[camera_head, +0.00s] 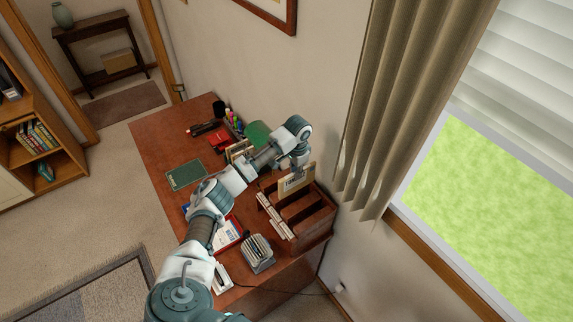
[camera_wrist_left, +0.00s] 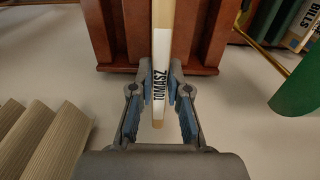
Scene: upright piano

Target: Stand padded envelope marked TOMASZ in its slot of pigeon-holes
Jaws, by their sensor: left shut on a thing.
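The tan padded envelope (camera_head: 297,184) is upright above the far end of the brown wooden pigeon-holes (camera_head: 314,222). In the left wrist view the envelope (camera_wrist_left: 163,42) shows edge-on, with a white strip reading TOMASZ. My left gripper (camera_wrist_left: 160,88) is shut on it, one finger on each side. In the head view the left gripper (camera_head: 297,168) is at the envelope's upper part. The pigeon-holes (camera_wrist_left: 116,35) show behind the envelope in the wrist view. I cannot tell whether its lower edge is inside a slot. My right gripper is not in view.
White envelopes (camera_head: 273,216) stand along the near side of the pigeon-holes. A card holder (camera_head: 258,254) and a green lamp (camera_head: 257,133) stand on the desk (camera_head: 150,138). A curtain (camera_head: 400,90) hangs close to the right. The desk's far left part is clear.

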